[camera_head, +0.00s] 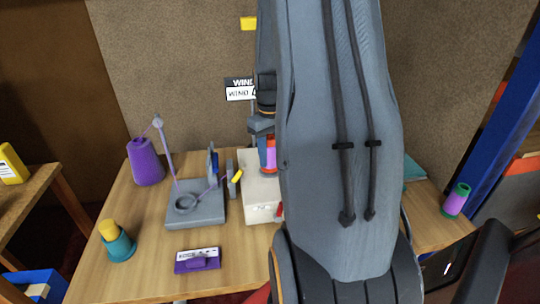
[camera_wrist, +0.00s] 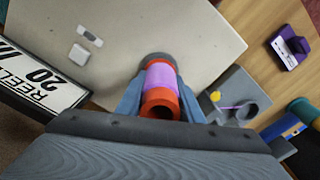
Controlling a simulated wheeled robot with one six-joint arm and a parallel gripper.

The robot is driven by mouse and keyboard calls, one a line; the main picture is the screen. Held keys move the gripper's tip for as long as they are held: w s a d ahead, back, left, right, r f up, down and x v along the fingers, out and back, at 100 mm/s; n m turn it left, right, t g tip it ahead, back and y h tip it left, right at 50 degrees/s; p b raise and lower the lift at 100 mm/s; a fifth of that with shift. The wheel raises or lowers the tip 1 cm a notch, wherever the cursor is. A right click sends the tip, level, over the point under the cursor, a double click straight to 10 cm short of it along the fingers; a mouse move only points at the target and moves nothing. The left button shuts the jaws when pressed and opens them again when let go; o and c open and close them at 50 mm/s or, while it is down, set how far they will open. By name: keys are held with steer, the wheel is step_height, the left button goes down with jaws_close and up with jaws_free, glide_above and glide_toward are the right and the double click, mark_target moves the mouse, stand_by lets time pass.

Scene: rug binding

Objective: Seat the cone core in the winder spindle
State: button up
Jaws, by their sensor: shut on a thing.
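The cone core (camera_wrist: 160,88), a red tube with a purple band, is between the two blue-grey fingers of my gripper (camera_wrist: 160,80), which is shut on it. In the head view, part of the core (camera_head: 271,156) shows beside my arm. In the wrist view, a dark grey round part (camera_wrist: 156,58), perhaps the spindle, shows at the far end of the core. It stands against the beige winder box (camera_wrist: 115,25). The core lines up with it, but I cannot tell whether they touch. In the head view my arm hides part of the box (camera_head: 259,196).
A grey stand with a ring (camera_head: 195,212) and a purple cone (camera_head: 146,163) are left of the box. A teal cup with yellow top (camera_head: 119,246) and a purple block (camera_head: 198,262) lie in front. A green-purple tube (camera_head: 456,200) stands far right.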

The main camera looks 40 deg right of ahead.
steer(key=shift+f, duration=0.3)
steer(key=shift+f, duration=0.15)
steer(key=o, duration=1.1)
steer(key=shift+c, duration=0.2)
step_height(320, 180, up, 12)
steer(key=b, duration=0.2)
steer(key=shift+r, duration=0.2)
